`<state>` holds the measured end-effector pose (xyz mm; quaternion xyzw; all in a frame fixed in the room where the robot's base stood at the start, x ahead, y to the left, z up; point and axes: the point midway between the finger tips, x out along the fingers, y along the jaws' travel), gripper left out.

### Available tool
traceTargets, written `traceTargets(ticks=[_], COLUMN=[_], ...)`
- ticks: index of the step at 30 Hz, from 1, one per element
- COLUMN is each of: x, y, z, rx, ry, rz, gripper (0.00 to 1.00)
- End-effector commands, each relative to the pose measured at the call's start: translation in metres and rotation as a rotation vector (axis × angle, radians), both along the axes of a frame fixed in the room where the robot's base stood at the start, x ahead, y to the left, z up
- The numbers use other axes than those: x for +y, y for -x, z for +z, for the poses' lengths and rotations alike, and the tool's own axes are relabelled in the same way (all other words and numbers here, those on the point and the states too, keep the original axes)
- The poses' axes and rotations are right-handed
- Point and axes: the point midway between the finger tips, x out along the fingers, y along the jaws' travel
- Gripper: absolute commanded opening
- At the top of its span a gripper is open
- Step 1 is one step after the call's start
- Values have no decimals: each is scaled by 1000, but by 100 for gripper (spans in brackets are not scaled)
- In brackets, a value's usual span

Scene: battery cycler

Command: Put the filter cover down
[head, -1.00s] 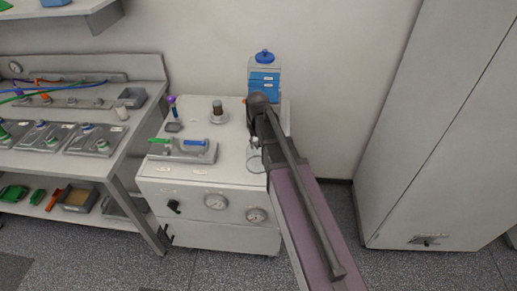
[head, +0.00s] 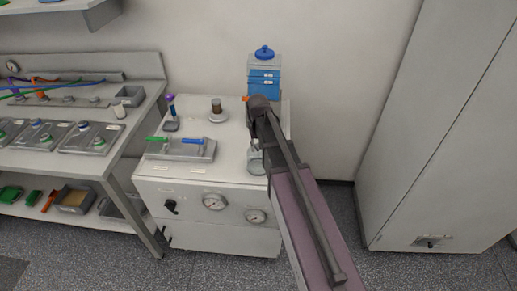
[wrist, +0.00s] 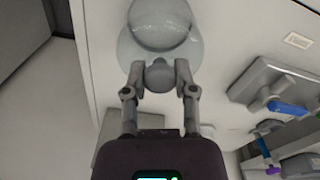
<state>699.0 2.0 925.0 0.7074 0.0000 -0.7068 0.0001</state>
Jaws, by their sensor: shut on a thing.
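My gripper (wrist: 158,80) is shut on a round grey knob (wrist: 158,74), which I take to be part of the filter cover. In the wrist view, a clear glassy round piece (wrist: 128,50) with a grey disc (wrist: 160,22) lies just beyond the knob. I cannot tell whether they are joined to it or touching. In the head view, my arm hides the fingers and most of the cover. A small clear glassy piece (head: 255,163) shows below the wrist, by the front right edge of the white cabinet top (head: 225,164).
A grey block with green and blue handles (head: 181,151), a dark-topped post (head: 217,108) and a purple-topped item (head: 171,108) stand to the left. The wall is close behind.

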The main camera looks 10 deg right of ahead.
Motion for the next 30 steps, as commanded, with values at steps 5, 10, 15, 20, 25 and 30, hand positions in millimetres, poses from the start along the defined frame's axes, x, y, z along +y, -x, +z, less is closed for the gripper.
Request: traceTargets(ticks=[5,10,15,20,25,30], x=[0,0,0,0,0,0], y=[0,0,0,0,0,0], z=[0,-1,-3,-2,-2,-1], rx=[0,0,0,0,0,0], ry=[0,0,0,0,0,0], rz=[0,0,1,1,1,1], gripper=[0,0,57,70,70,70])
